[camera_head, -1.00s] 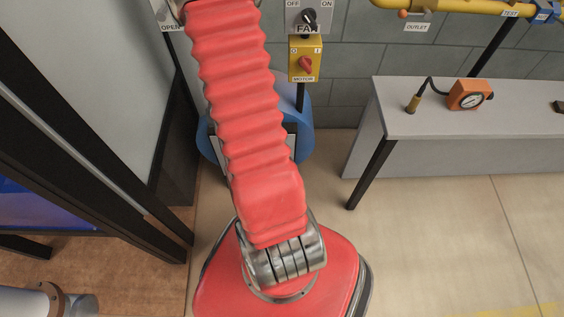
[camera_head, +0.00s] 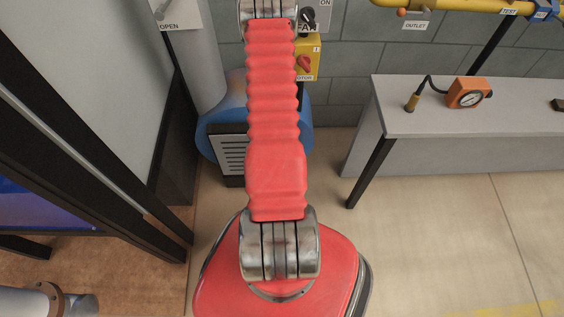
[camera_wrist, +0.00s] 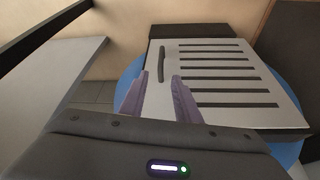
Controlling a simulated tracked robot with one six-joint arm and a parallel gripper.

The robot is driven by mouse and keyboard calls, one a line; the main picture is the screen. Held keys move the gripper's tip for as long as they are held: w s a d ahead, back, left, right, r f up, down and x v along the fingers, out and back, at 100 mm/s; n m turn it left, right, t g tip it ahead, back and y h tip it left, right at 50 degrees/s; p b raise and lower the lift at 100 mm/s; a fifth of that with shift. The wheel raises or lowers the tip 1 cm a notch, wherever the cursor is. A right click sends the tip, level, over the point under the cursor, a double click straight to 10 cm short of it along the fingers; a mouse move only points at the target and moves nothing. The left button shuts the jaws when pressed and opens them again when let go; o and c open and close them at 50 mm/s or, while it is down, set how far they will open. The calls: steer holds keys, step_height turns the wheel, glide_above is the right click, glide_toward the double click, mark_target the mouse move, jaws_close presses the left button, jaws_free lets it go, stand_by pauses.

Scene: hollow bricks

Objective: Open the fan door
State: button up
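The fan door is a pale panel with several dark slots (camera_wrist: 262,84) and a dark bar handle (camera_wrist: 161,62) near its left side in the wrist view. It appears shut. In the head view its slotted front (camera_head: 232,154) shows on the blue fan housing (camera_head: 212,128), partly hidden by my arm. My gripper (camera_wrist: 157,79) is open, with two purple-grey fingers apart and nothing between them. In the wrist view the handle lies just beyond the fingertips, roughly in line with the gap; I see no contact. My gripper is outside the head view.
A grey table (camera_head: 440,115) with an orange gauge (camera_head: 468,93) stands to the right. A yellow switch box (camera_head: 310,62) is on the wall behind my arm. A dark-framed glass partition (camera_head: 75,150) stands at left. Floor at right is clear.

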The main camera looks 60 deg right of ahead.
steer(key=shift+x, duration=6.9)
steer(key=shift+c, duration=0.5)
jaws_close()
steer(key=shift+a, duration=0.3)
steer(key=shift+s+d, duration=0.1)
steer(key=shift+d, duration=0.05)
steer(key=shift+s, duration=0.15)
